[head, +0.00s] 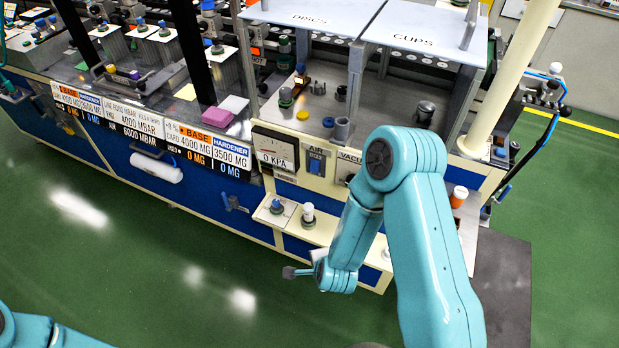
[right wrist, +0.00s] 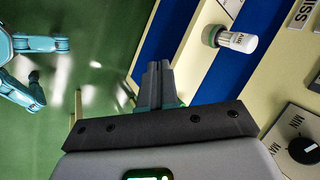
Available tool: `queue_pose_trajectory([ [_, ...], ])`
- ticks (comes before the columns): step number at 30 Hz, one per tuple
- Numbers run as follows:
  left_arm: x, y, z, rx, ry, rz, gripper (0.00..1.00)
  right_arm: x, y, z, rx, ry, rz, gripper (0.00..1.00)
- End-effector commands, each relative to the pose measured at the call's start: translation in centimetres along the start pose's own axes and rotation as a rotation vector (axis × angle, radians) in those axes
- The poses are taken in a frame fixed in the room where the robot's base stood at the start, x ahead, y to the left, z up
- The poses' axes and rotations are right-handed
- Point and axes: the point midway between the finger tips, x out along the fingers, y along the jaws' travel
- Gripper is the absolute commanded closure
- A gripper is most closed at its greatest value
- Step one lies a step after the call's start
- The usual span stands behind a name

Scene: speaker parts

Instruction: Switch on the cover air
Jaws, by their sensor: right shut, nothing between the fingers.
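A blue switch under the word AIR (head: 316,163) is on the cream front panel in the head view, between the 0 KPA gauge (head: 275,149) and a knob marked VACU, partly hidden by my arm. I cannot tell which way the switch is set. My right gripper (head: 290,272) is low in front of the cabinet, below and left of the switch and apart from it. In the right wrist view its fingers (right wrist: 158,82) are together with nothing between them. My left gripper (right wrist: 33,76) seems to show small at the left of the right wrist view; its jaws are unclear.
A small cream shelf holds a blue-capped bottle (head: 276,206) and a white-capped bottle (head: 308,212) close above my right gripper. The white-capped one also shows in the right wrist view (right wrist: 240,42). A MIN knob (right wrist: 302,150) is at its right. Green floor (head: 160,250) lies clear to the left.

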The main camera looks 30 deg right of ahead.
Motion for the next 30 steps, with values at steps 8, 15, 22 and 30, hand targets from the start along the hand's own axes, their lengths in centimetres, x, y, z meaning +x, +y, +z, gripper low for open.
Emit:
queue_pose_trajectory([
  [8,6.0,-2.2,-0.1,0.0,-0.001,0.0,1.0,1.1,-11.4,-5.5,0.966,0.221,-0.62,1.0],
  [15,13.9,-5.0,-0.2,0.0,-0.001,0.0,1.0,-3.3,-15.8,-4.3,1.629,0.078,-1.206,1.0],
  [22,19.7,-7.1,-0.4,0.0,-0.001,0.0,1.0,-5.0,-15.5,1.4,1.789,-0.083,-1.281,1.0],
  [30,22.0,-7.9,-0.4,0.0,0.0,0.0,1.0,-5.7,-14.9,5.4,1.782,-0.212,-1.242,1.0],
])
